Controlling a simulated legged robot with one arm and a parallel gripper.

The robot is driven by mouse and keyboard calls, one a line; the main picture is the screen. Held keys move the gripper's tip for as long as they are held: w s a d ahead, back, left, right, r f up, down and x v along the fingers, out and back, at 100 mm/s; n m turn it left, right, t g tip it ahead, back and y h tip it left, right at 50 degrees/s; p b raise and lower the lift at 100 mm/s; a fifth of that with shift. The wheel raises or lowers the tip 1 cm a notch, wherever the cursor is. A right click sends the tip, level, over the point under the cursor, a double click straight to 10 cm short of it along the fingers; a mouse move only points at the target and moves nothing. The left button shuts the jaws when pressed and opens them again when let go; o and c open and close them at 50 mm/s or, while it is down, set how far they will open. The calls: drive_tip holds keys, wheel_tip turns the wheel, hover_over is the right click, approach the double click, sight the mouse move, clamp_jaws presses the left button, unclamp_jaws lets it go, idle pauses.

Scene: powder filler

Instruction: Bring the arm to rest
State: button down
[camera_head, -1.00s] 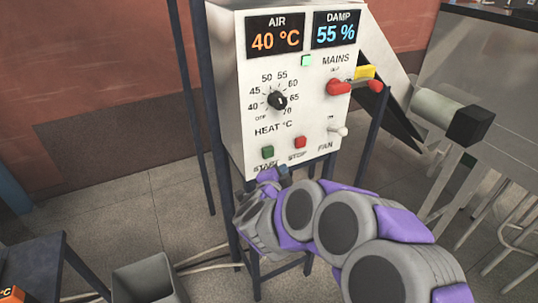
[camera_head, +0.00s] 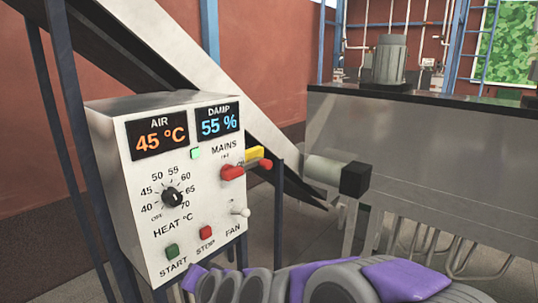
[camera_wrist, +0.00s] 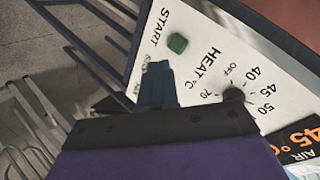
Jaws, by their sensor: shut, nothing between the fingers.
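My arm (camera_head: 330,285), purple and grey, reaches along the bottom of the head view to the foot of the white control panel (camera_head: 178,185). My gripper (camera_wrist: 157,68) shows in the wrist view with its dark fingers together and empty. The fingers lie in front of the panel's lower part, beside the green START button (camera_wrist: 177,43). I cannot tell whether they touch the panel. The STOP button is hidden in the wrist view. In the head view the gripper is mostly out of sight behind the arm and the bottom edge.
The panel carries a HEAT knob (camera_head: 172,197), a red MAINS handle (camera_head: 245,169), a FAN switch (camera_head: 240,212) and a red STOP button (camera_head: 205,232). AIR reads 45 °C and DAMP 55 %. A steel machine (camera_head: 440,160) with a grey roller (camera_head: 325,170) stands at right.

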drive_tip(key=s+d+f+n+g+h, duration=0.1)
drive_tip(key=s+d+g+h, duration=0.1)
drive_tip(key=s+d, duration=0.8)
drive_tip(key=s+d+f+g+h, duration=0.2)
drive_tip(key=s+d+g, duration=0.3)
drive_tip(key=s+d, duration=0.5)
drive_tip(key=s+d+f+n+g+h, duration=0.1)
drive_tip(key=s+d+f+g+h, duration=0.1)
drive_tip(key=s+d, duration=0.9)
drive_tip(key=shift+s+n+g+h, duration=0.3)
drive_tip(key=shift+s+g+h, duration=0.4)
drive_tip(key=shift+g, duration=0.1)
drive_tip(key=shift+d+f, duration=0.1)
